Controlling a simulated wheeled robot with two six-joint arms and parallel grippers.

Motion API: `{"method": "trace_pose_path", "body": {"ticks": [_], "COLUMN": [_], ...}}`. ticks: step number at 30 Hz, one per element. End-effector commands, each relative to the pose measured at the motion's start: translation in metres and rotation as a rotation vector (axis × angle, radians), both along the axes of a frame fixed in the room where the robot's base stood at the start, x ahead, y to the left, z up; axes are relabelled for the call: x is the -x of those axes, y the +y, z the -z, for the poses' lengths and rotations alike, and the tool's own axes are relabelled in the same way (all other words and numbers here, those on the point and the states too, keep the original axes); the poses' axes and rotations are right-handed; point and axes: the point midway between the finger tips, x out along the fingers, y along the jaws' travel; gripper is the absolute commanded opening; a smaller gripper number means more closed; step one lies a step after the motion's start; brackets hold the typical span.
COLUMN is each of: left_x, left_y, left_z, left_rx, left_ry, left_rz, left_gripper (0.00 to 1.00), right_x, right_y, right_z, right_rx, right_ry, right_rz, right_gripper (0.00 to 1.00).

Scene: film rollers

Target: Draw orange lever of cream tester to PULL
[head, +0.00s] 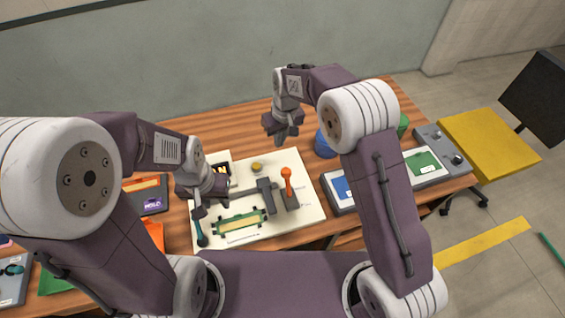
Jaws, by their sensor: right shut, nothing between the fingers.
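The cream tester (309,213) is a flat panel on the wooden table. Its orange lever (287,181) stands near upright in a dark grey slotted base on the right half of the panel. The small labels beside it are too small to read. My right gripper (280,138) is shut and empty, above the table behind the panel, apart from the orange lever. My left gripper (202,208) hangs over the left side of the panel, near a teal lever (202,239). Its fingers are too small and dark to tell whether they are open, or touching that lever.
The panel also carries a yellow knob (257,167), a grey block (266,194) and a green framed part (238,222). A blue round thing (324,145) stands behind right. A grey device (341,191) lies right of the panel. My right forearm crosses above it.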

Motion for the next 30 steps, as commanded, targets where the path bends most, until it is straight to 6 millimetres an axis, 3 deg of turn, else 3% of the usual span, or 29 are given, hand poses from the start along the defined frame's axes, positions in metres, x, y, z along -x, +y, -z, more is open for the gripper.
{"method": "trace_pose_path", "body": {"ticks": [7,19,21,30], "left_x": [0.0,0.0,0.0,0.0], "left_y": [0.0,0.0,0.0,0.0], "left_z": [-0.003,-0.016,-0.024,-0.031], "left_rx": [0.0,0.0,0.0,0.0], "left_ry": [0.0,0.0,0.0,0.0], "left_rz": [0.0,0.0,0.0,0.0], "left_gripper": [0.36,0.36,0.36,0.36], "right_x": [-0.001,-0.01,0.001,0.023], "right_y": [0.001,0.01,0.003,-0.009], "right_z": [0.017,0.102,0.092,0.09], "right_rx": [0.001,0.001,0.0,-0.001], "right_ry": [0.003,0.003,0.001,-0.001], "right_rz": [0.001,0.001,0.002,0.002], "right_gripper": [0.0,0.0,0.0,0.0]}}
